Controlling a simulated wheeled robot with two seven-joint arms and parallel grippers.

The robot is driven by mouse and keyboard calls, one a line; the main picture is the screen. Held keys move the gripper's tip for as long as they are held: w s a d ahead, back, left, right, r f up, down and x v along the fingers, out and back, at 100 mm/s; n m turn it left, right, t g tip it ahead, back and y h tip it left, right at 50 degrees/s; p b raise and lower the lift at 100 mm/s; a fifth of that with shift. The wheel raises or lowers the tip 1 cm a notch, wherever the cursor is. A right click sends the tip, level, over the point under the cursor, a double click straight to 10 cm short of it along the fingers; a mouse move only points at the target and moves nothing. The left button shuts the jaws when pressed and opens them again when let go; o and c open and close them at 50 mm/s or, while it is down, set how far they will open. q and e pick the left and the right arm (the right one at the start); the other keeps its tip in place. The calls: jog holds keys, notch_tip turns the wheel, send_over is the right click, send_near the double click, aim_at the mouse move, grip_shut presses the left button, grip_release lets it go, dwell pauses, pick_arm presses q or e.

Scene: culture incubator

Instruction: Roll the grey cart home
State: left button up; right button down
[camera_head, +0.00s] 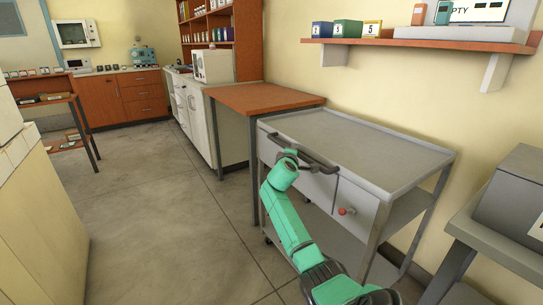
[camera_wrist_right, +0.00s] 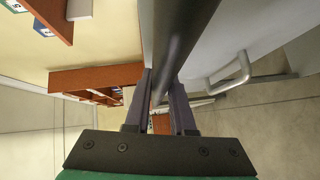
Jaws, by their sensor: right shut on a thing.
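The grey cart (camera_head: 362,143) stands upright against the wall on the right in the head view, with a flat empty top, a lower shelf and a front panel with a red knob (camera_head: 346,211). Its dark push handle (camera_head: 318,165) sticks out along the near upper edge. My right gripper (camera_head: 287,156) is at the left part of this handle. In the right wrist view the handle bar (camera_wrist_right: 185,30) runs between the two fingers of my right gripper (camera_wrist_right: 162,98), which is shut on it. My left gripper is out of view.
An orange-topped table (camera_head: 262,97) stands close behind the cart's left end. A grey bench with a box (camera_head: 515,195) is near the cart's right side. A wall shelf (camera_head: 420,48) hangs above. Open floor (camera_head: 165,215) lies left of the cart, with a pale cabinet (camera_head: 40,225) at far left.

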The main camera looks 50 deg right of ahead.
aim_at(307, 149)
jog(key=d, duration=0.2)
jog(key=s+d, duration=0.1)
jog(key=d, duration=0.1)
jog(key=s+d, duration=0.1)
jog(key=d, duration=0.1)
jog(key=shift+r, duration=0.1)
jog(key=shift+s, duration=0.1)
jog(key=c, duration=0.8)
grip_release()
jog(key=shift+d, duration=0.15)
jog(key=shift+o, duration=0.2)
